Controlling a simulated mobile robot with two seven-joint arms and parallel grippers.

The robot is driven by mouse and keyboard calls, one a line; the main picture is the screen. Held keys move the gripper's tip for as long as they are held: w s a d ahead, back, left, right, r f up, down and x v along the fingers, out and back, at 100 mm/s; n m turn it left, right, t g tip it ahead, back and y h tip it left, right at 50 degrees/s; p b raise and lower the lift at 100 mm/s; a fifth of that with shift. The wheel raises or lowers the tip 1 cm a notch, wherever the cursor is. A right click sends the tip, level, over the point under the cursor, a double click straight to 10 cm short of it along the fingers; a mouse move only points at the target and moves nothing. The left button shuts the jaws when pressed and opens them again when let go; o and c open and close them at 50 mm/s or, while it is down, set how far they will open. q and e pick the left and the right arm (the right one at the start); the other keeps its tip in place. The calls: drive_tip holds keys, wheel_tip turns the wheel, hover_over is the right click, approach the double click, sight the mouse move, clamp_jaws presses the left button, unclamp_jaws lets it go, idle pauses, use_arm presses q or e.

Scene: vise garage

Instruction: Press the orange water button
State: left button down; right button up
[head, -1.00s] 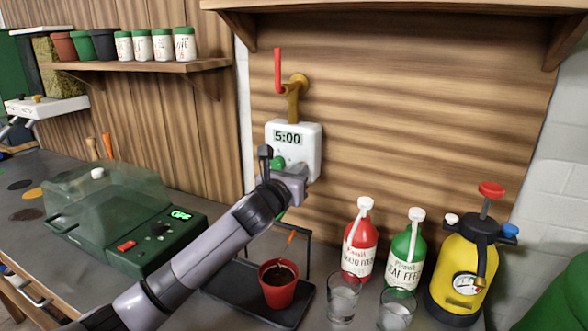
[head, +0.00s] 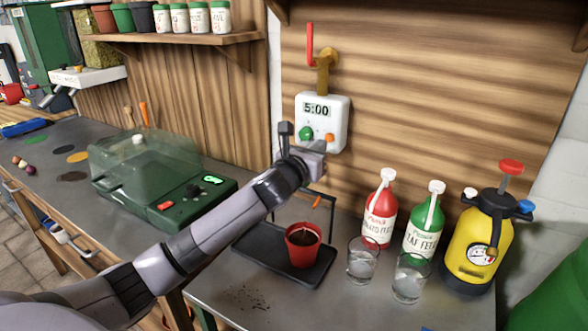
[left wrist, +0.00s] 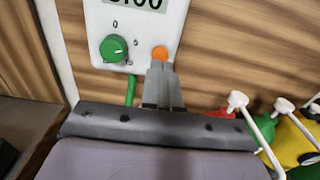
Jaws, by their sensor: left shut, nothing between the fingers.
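A white timer box (head: 340,112) reading 5:00 hangs on the wooden wall, with a green knob (head: 306,133) and, to its right, the orange button (head: 329,138). My left gripper (head: 318,149) is shut and empty at the lower edge of the box. In the left wrist view the closed fingertips (left wrist: 160,68) lie just below the orange button (left wrist: 159,53), close to its lower edge; I cannot tell whether they touch it. The green knob (left wrist: 114,48) is left of the fingers. My right gripper is not in view.
A red-handled brass pipe (head: 322,72) rises above the box. Below are a red pot (head: 303,247) on a black tray (head: 262,262), two glasses, red and green bottles, and a yellow sprayer (head: 472,250). A green clear-lidded propagator (head: 150,175) stands left.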

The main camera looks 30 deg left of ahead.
use_arm(q)
drive_tip(key=s, duration=0.9)
drive_tip(key=shift+s+d+b, duration=0.25)
drive_tip(key=shift+s+b, duration=0.15)
drive_tip(key=shift+b, duration=0.05)
drive_tip(key=shift+f, duration=0.1)
idle(0.3)
